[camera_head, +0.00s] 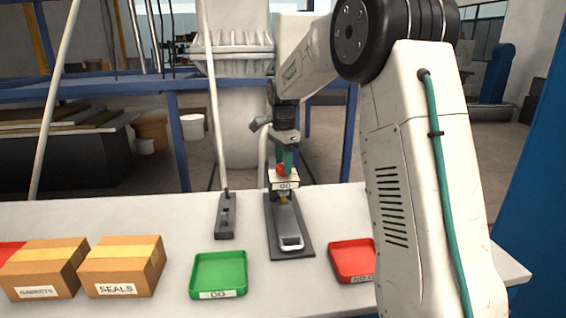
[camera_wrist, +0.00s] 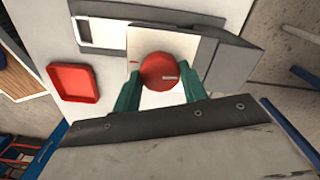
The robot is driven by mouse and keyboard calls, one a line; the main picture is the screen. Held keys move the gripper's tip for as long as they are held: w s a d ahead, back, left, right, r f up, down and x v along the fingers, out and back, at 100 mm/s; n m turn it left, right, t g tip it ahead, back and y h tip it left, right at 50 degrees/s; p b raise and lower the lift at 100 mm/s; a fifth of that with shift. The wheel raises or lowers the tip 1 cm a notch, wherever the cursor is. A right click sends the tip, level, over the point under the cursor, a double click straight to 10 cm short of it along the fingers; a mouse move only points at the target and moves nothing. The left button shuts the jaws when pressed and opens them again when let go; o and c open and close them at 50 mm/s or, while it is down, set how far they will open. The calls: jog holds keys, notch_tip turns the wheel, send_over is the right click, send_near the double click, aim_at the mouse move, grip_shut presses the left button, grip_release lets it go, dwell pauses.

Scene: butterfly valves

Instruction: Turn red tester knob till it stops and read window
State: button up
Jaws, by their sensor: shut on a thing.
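In the head view the knob (camera_head: 282,169) shows between the fingertips. The tester (camera_head: 284,182) is a small block at the back end of a dark base plate (camera_head: 302,246). Its front bears a white panel with small lettering that looks like "GO"; I cannot tell whether this is the window. A silver handle-like part (camera_head: 292,243) is at the plate's front end.
A green tray (camera_head: 219,272) marked "GO" stands left of the plate, and a red tray (camera_head: 353,260) stands right of it. A blue panel (camera_head: 535,170) stands at the right.

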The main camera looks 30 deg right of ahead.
aim_at(283, 165)
jog(key=shift+w+r, duration=0.15)
jog(key=shift+r, duration=0.05)
dwell(0.4)
jog(key=o, duration=0.9)
jog(key=shift+c, duration=0.2)
jog(key=shift+o, duration=0.5)
jog(key=shift+f, duration=0.1)
notch_tip(283, 165, up, 8)
jog(key=shift+f, duration=0.1)
